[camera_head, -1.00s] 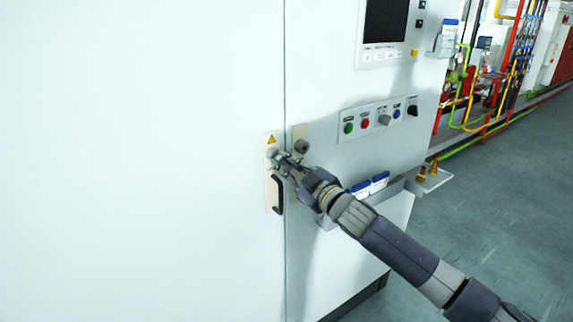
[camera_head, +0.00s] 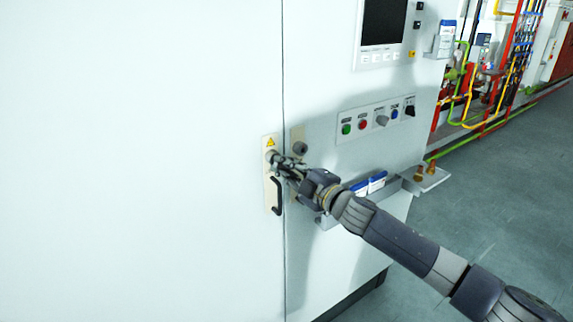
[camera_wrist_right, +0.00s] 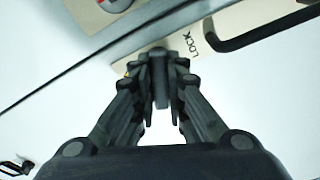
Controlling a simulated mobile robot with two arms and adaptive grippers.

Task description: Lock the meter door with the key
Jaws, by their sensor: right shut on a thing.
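The white meter door (camera_head: 150,160) fills the left of the head view. Its edge bears a beige lock plate (camera_head: 269,146) with a yellow warning triangle and a black handle (camera_head: 278,198). In the wrist view the plate (camera_wrist_right: 235,30) reads LOCK beside the handle (camera_wrist_right: 262,36). My right gripper (camera_head: 277,163) is at the plate, just above the handle. In the wrist view its fingers (camera_wrist_right: 160,68) are shut on a narrow dark piece, seemingly the key (camera_wrist_right: 160,88). The key's tip and the keyhole are hidden by the fingers. My left gripper is not in view.
Right of the door seam is a fixed panel with a round grey knob (camera_head: 300,148), a button strip (camera_head: 375,119) and a screen (camera_head: 384,22). A small shelf (camera_head: 428,181) juts out lower right. Coloured pipes (camera_head: 470,95) stand behind. The floor (camera_head: 480,210) at right is clear.

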